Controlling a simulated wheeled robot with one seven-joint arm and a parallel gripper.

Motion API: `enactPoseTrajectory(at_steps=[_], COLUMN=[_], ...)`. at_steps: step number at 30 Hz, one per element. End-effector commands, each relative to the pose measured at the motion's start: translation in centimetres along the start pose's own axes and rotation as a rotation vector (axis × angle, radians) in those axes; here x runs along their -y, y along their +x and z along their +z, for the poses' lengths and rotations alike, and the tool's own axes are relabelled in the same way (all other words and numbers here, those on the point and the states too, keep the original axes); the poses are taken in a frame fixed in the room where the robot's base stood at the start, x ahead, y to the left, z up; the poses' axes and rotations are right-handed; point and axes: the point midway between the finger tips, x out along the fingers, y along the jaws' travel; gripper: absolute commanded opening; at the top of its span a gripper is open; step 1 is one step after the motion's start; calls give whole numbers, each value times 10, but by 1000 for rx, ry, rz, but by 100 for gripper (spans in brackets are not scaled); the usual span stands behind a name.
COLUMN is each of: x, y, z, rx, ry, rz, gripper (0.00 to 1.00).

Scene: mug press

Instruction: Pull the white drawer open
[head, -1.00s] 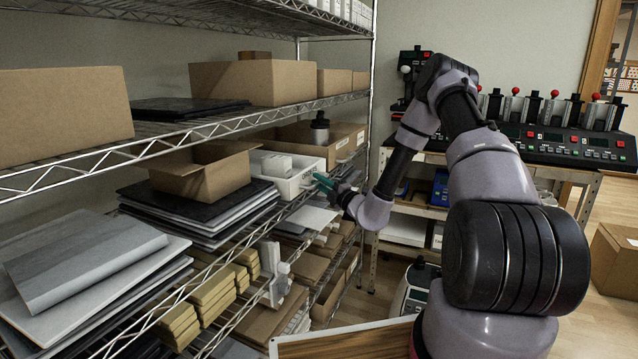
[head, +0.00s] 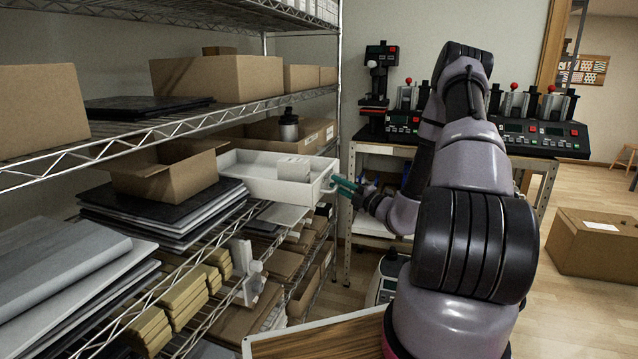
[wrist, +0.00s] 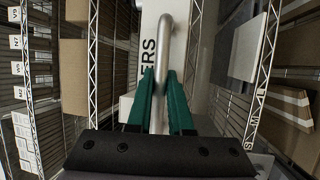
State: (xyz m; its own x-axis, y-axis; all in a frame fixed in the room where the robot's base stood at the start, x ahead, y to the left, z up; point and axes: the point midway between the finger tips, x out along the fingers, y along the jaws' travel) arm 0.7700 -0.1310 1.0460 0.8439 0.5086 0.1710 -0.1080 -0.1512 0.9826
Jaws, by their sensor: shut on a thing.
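The white drawer (head: 262,183) sits on the middle level of the wire shelf in the head view, and its front end sticks out past the shelf edge. A white block-like item (head: 293,170) lies inside it near the front. My gripper (head: 346,185) has green fingers and is at the drawer's front face. In the wrist view my gripper (wrist: 160,85) is shut on the drawer's metal bar handle (wrist: 163,50). The white front (wrist: 178,50) shows behind the handle with black letters, of which "RS" can be read.
An open cardboard box (head: 165,172) stands left of the drawer, on dark and white boards. A bench with mug presses (head: 535,130) stands to the right. A cardboard box (head: 597,243) is on the floor at right.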

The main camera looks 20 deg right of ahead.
Motion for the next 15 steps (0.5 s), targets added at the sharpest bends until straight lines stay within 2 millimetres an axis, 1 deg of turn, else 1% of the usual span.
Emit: enactPoseTrajectory(at_steps=[1,6,10,15], x=[-1,-4,-6,-6], y=[-9,-27,-34,-38], z=[4,11,14,15], rx=[2,1,0,-2], ry=[0,1,1,1], rz=[-3,-2,-2,-3], gripper=[0,0,0,0])
